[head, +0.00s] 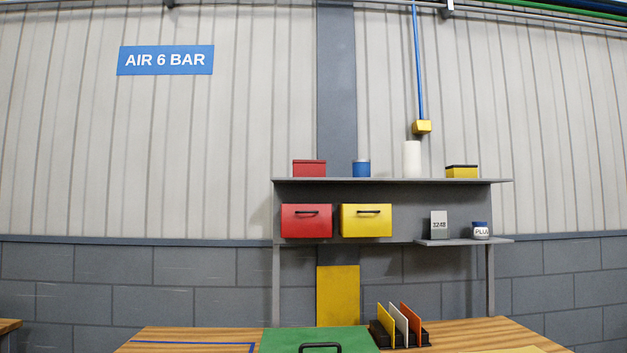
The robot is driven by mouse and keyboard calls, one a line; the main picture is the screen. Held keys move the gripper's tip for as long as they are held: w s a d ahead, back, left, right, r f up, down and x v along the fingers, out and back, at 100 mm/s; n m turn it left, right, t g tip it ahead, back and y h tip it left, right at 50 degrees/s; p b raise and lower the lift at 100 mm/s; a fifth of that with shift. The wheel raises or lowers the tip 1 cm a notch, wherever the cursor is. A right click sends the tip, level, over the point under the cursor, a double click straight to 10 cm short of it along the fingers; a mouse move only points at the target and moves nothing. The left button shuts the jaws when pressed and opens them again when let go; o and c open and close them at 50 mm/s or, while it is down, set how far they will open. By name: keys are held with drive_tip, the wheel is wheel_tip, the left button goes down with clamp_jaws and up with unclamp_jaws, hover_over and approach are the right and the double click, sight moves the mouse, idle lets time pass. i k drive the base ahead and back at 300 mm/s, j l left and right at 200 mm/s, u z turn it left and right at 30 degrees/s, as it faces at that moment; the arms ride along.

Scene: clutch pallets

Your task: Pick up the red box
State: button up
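A small red box (309,169) with what looks like a darker rim or lid sits on the upper shelf, at its left end. Below it, under that shelf, is a larger red drawer-like box (306,226) with a dark handle on its front. A yellow one like it (366,226) is close on its right. My gripper is not in this view.
The upper shelf (390,181) also holds a blue tin (361,169), a white cylinder (411,159) and a yellow box (461,172). A wooden table (185,338) in front carries a green panel (285,340) and a black rack (384,337) with upright plates.

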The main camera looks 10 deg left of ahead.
sight(300, 167)
drive_tip(key=i+u, duration=0.15)
drive_tip(key=u, duration=0.25)
drive_tip(key=i+l+u, duration=0.15)
drive_tip(key=u, duration=0.25)
drive_tip(key=i+l+u, duration=0.1)
drive_tip(key=u, duration=0.3)
